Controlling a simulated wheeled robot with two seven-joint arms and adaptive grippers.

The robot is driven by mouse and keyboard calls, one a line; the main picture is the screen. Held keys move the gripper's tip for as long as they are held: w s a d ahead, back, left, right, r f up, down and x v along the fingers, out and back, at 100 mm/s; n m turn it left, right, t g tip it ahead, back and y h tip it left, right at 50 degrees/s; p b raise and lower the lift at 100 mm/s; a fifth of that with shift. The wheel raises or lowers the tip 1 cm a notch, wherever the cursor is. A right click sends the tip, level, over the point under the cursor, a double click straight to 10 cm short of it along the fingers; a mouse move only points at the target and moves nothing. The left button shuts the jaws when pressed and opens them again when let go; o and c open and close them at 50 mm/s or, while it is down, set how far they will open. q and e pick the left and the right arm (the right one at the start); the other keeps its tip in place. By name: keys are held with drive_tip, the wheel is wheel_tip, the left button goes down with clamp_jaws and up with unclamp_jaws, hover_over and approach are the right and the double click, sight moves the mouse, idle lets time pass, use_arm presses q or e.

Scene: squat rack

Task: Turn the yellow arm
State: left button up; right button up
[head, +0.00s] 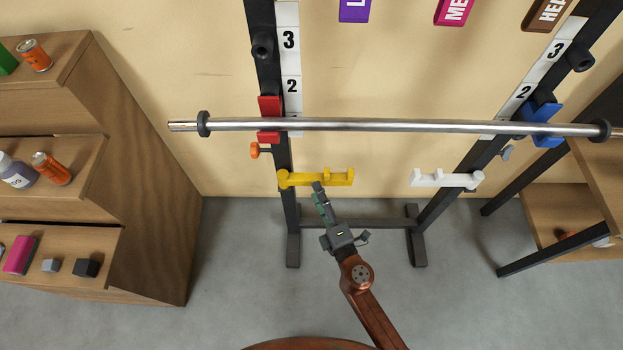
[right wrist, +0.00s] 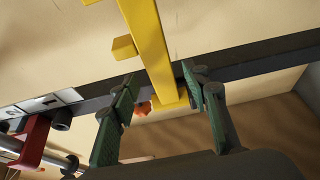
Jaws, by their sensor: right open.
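The yellow arm (head: 341,178) is a bar with short upright pegs, joined at its left end to the left rack post. It points right, level, in the head view. My right gripper (head: 318,193) is just below it there. In the right wrist view, my right gripper (right wrist: 158,93) is open, with green-padded fingers on either side of the yellow arm (right wrist: 147,40). Gaps show between the fingers and the bar, and I cannot tell whether the tips touch it. My left gripper is not in view.
A metal barbell (head: 400,125) rests across the rack at a red holder (head: 269,107) and a blue holder (head: 549,112). A white arm (head: 440,179) is on the right post. Wooden shelves (head: 150,200) stand left. Floor between the posts is mostly clear.

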sight(311, 180)
drive_tip(key=x, duration=0.6)
clamp_jaws()
idle(0.5)
